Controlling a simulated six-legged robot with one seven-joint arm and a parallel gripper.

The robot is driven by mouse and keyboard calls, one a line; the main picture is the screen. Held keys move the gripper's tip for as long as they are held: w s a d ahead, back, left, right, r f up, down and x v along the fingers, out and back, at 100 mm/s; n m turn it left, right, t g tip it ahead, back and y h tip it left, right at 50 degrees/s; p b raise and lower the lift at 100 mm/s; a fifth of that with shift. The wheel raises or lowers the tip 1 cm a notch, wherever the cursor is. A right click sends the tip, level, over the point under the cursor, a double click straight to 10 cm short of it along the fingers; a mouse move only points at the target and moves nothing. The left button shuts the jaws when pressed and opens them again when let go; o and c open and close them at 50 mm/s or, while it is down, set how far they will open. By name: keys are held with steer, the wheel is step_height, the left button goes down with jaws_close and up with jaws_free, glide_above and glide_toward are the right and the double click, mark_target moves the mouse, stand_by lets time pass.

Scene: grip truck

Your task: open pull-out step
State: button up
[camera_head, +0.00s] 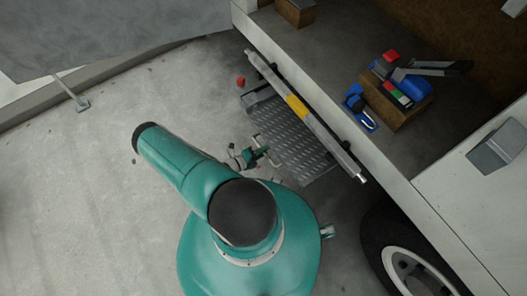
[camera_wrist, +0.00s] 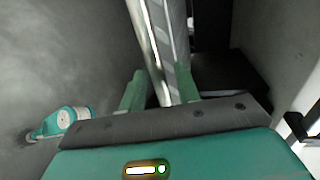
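The pull-out step (camera_head: 297,148) is a grey diamond-plate tread low beside the truck, partly out from under its side. Its patterned edge also shows in the wrist view (camera_wrist: 172,55), running up between my fingers. My gripper (camera_head: 264,155) is at the step's outer left edge in the head view. In the wrist view, the two green fingers of my gripper (camera_wrist: 160,92) stand apart, one on each side of the step edge, with a dark gap beside the left finger. Contact with the step cannot be made out.
A metal bar with a yellow middle (camera_head: 297,106) runs above the step along the truck bed (camera_head: 375,165). A wooden box with tools (camera_head: 392,108) stands on the bed. A wheel (camera_head: 410,262) is at lower right. Concrete floor (camera_head: 80,200) is clear at left.

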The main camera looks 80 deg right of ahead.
steer(key=shift+s+d, duration=0.15)
jaws_close()
